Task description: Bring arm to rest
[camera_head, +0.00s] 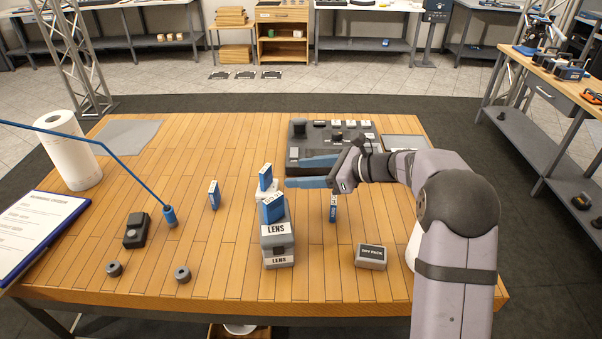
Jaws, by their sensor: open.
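My gripper (300,173) is open and empty. Its two blue fingers point left, above the wooden table (160,255). My arm reaches in from the right front edge. The fingers are just right of a stack of grey boxes marked LENS (277,243), which has blue-and-white items on top. The lower finger is close to the upper part of that stack; I cannot tell whether they touch.
A blue-and-white box (214,195) stands left of the stack; a similar one (333,208) stands right. A paper roll (68,150) stands far left.

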